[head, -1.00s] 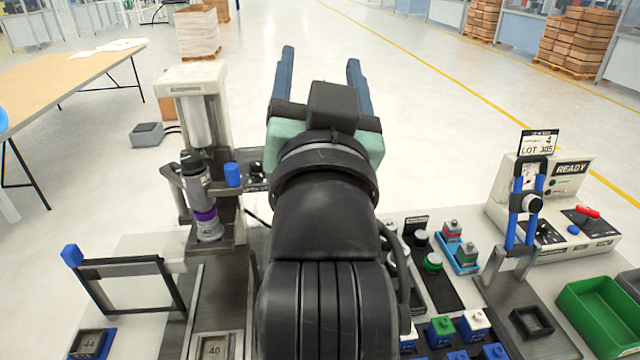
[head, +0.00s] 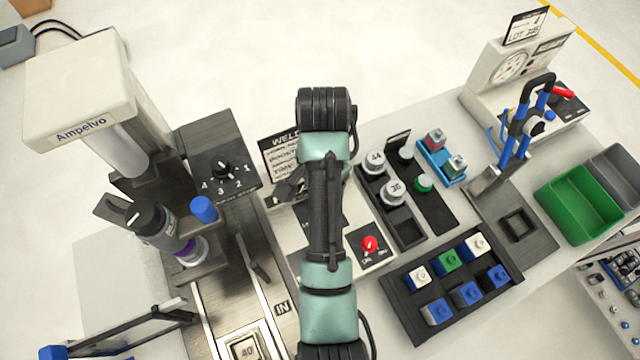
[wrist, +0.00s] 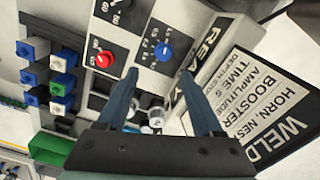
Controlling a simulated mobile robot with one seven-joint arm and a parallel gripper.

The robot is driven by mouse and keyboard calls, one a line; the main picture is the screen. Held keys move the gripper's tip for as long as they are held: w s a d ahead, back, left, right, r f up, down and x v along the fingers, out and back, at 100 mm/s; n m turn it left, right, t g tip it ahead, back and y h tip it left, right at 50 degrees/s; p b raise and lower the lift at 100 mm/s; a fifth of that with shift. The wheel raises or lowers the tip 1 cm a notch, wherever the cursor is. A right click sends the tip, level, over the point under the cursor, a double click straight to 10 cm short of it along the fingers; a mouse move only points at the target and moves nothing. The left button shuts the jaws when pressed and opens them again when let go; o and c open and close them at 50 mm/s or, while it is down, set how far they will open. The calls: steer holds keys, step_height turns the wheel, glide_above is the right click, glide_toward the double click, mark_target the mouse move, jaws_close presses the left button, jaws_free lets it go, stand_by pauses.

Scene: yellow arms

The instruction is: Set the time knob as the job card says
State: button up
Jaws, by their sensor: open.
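In the wrist view my gripper (wrist: 159,74) is open, its two blue fingers apart with nothing between them. A blue knob (wrist: 164,51) with a numbered scale around it lies beyond the fingertips on a pale panel. I cannot read its label or tell for certain that it is the time knob. The job card (wrist: 268,100) is at the right, with lines for horn, nest, booster, amplitude and time; the values are out of view. In the head view the card (head: 283,151) is partly covered by my arm, which also hides the gripper and blue knob.
A red knob (head: 369,244) is right of my arm. A black selector marked 1 to 4 (head: 223,170) is beside the press (head: 85,85). A READY sign (wrist: 207,58) stands near the blue knob. A black tray (head: 410,292) of coloured blocks is at the front.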

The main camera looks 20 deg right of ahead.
steer(key=f, duration=0.9)
steer(key=shift+w+f+p, duration=0.25)
steer(key=shift+f+p, duration=0.05)
steer(key=shift+p, duration=0.1)
steer(key=shift+w+f, duration=0.2)
steer(key=shift+f, duration=0.4)
steer(key=shift+s, duration=0.1)
jaws_close()
